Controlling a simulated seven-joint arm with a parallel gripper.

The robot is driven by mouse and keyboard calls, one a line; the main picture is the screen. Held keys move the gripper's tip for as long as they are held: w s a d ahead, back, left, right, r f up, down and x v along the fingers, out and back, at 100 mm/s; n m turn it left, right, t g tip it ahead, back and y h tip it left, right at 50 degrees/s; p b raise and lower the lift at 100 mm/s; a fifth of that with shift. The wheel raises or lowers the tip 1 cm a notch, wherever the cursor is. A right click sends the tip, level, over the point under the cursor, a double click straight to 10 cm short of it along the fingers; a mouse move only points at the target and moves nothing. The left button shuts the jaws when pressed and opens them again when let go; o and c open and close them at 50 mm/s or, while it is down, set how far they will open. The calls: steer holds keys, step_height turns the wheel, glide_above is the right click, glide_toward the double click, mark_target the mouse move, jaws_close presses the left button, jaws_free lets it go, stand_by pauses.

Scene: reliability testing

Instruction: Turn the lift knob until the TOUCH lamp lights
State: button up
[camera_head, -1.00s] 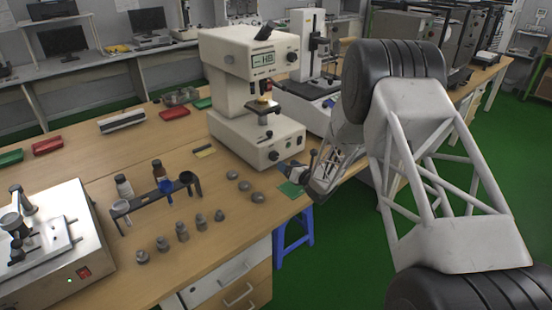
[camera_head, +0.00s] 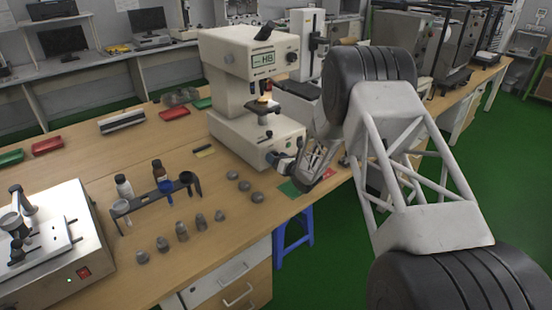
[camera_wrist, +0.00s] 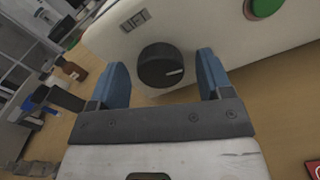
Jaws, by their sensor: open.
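The lift knob (camera_wrist: 160,66) is a round black dial with a white mark, low on the tester's front face. In the wrist view it sits between the two blue fingertips of my gripper (camera_wrist: 161,72), with a gap visible on both sides. My gripper (camera_head: 283,162) is open at the tester's lower front corner in the head view and hides the knob there. I cannot make out a TOUCH lamp or its state.
A green round button (camera_wrist: 266,7) is right of the knob. Grey metal weights (camera_head: 182,231) and a black rack (camera_head: 150,200) with bottles stand left on the bench. A green pad (camera_head: 289,189) lies below my gripper. A second instrument (camera_head: 308,45) stands behind.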

steer(key=shift+w+a, duration=0.2)
steer(key=shift+a, duration=0.05)
steer(key=c, duration=0.9)
steer(key=shift+c, duration=0.2)
